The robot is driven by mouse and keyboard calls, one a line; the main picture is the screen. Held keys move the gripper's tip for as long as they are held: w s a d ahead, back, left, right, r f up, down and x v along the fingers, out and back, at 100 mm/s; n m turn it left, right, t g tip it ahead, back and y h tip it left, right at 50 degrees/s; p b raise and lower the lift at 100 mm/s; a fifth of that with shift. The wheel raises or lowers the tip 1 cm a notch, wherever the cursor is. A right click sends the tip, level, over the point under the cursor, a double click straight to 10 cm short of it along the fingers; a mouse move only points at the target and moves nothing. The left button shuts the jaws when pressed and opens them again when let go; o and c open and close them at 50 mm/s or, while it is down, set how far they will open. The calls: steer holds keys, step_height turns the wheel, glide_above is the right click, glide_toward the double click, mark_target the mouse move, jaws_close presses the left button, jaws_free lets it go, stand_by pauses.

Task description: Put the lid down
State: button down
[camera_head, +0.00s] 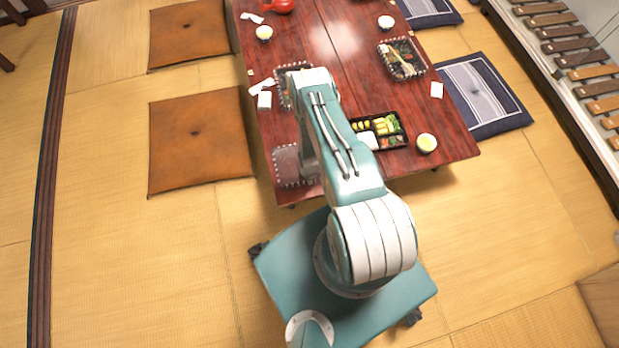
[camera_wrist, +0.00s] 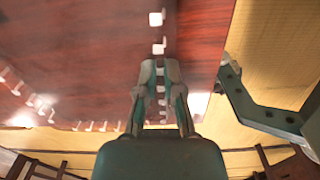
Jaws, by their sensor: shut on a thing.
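A clear lid with a white dotted rim (camera_head: 286,164) is over the near left corner of the low table, left of my arm. In the wrist view, the lid's rim (camera_wrist: 158,48) runs between my fingertips, and its clear sheet spreads to the left. My gripper (camera_wrist: 159,72) is shut on this rim. My arm hides the gripper in the head view. I cannot tell whether the lid touches the table. An open black bento box (camera_head: 379,131) with food in several compartments stands right of my arm.
The red-brown table (camera_head: 335,92) also holds a covered bento (camera_head: 402,59), tea cups (camera_head: 427,143), a red pot (camera_head: 278,6) and white napkins (camera_head: 264,99). Another clear-rimmed item is partly hidden behind my arm. Brown cushions (camera_head: 197,146) and blue cushions (camera_head: 484,97) flank the table.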

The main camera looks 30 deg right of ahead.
steer(key=c, duration=0.8)
jaws_free()
steer(key=shift+d, duration=0.2)
steer(key=shift+a+r, duration=0.1)
